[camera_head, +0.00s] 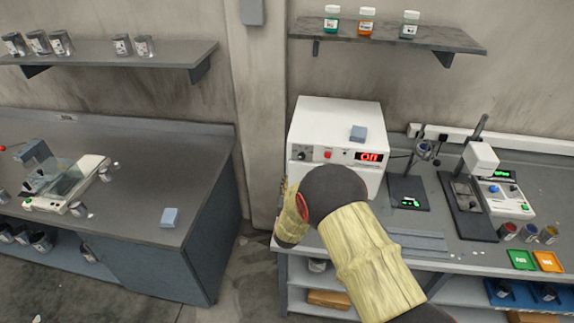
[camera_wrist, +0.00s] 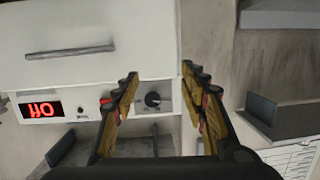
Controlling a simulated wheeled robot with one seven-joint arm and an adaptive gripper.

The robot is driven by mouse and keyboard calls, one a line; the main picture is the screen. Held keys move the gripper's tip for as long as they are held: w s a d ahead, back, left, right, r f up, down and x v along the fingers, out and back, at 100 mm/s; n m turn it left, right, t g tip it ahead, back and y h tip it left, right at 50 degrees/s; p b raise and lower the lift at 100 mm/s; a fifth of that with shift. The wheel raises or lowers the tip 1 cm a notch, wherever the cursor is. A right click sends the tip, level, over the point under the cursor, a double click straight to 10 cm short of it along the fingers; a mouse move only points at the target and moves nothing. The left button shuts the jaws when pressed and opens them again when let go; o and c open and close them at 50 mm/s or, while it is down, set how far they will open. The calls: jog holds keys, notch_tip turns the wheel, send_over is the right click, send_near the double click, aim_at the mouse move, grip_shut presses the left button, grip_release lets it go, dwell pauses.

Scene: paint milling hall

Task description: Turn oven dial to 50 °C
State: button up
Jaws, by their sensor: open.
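The white oven (camera_head: 338,121) stands on the right bench against the wall. Its red display (camera_head: 369,157) reads OFF; in the wrist view the display (camera_wrist: 41,110) appears upside down. The black dial (camera_head: 301,155) is at the left end of the control panel, left of a red button (camera_head: 328,155). In the wrist view the dial (camera_wrist: 153,99) shows between the two fingers of my gripper (camera_wrist: 160,74), nearer the left finger. My gripper is open and empty, facing the panel. I cannot tell the remaining distance to the dial. In the head view my arm hides most of my gripper.
A blue-grey block (camera_head: 357,133) lies on top of the oven. A stand with a black base (camera_head: 409,192) and a balance (camera_head: 505,199) are to its right. A shelf with jars (camera_head: 390,34) hangs above. A gap separates the left bench (camera_head: 140,180) from the oven bench.

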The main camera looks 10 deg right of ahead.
jog(key=t+h, duration=0.2)
send_near(302, 157)
jog(key=w, duration=0.1)
jog(key=x, duration=0.8)
jog(key=shift+d, duration=0.1)
jog(key=c, duration=0.3)
jog(key=c, duration=0.8)
grip_shut()
